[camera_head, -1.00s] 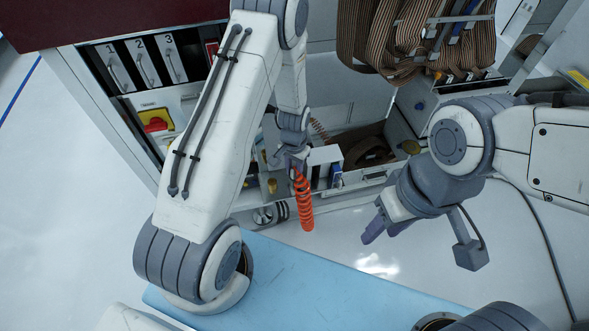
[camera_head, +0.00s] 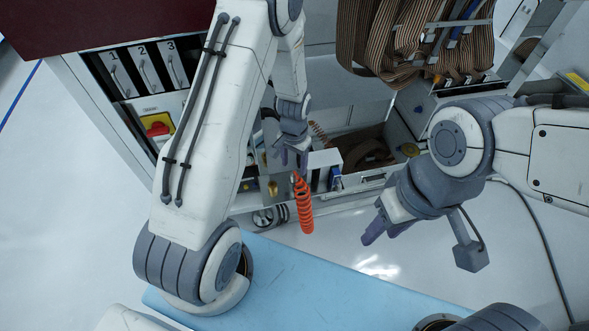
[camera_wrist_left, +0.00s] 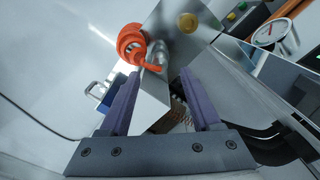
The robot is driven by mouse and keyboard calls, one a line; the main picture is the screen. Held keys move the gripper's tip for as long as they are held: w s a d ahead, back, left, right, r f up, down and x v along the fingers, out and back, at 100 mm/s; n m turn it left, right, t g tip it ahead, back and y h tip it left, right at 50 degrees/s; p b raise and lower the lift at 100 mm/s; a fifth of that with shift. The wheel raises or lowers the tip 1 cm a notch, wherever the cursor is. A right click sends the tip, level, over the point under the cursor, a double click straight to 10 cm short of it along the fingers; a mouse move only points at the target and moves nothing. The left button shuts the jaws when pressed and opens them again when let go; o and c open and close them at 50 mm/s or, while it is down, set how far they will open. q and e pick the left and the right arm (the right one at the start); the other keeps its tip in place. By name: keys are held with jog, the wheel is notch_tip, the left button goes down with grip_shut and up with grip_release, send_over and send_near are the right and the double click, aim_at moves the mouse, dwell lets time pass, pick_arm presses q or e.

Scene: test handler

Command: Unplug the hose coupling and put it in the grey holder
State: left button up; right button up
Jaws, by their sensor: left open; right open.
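The orange coiled hose (camera_head: 304,205) hangs at the front of the open cabinet, below my left gripper (camera_head: 291,165). In the left wrist view the orange coil (camera_wrist_left: 130,42) ends in a small silvery coupling (camera_wrist_left: 157,58), just beyond the fingertips. My left gripper (camera_wrist_left: 160,76) is open, with nothing between its purple fingers. Whether the coupling is plugged in is too small to tell. I cannot tell which grey part is the holder. My right gripper (camera_head: 372,230) is open and empty over the floor, right of the hose.
A white box (camera_head: 325,158) stands right beside the hose top. Brown ribbon cables (camera_head: 400,40) hang above the cabinet's right part. A red and yellow switch (camera_head: 156,124) is at left. A blue surface (camera_head: 330,283) lies in front. A round gauge (camera_wrist_left: 270,32) shows in the wrist view.

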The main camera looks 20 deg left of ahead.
aim_at(294, 172)
pick_arm(q)
jog(key=shift+r+p, duration=0.35)
jog(key=shift+r, duration=2)
jog(key=s+d+r+m, duration=0.4)
jog(key=s+d+r, duration=1.05)
jog(key=r, duration=0.25)
jog(key=s+r+m+h, duration=0.1)
jog(key=s+r, duration=0.3)
jog(key=s, duration=0.5)
notch_tip(294, 172, up, 21)
jog(key=p, duration=2.1)
jog(key=shift+a, duration=0.15)
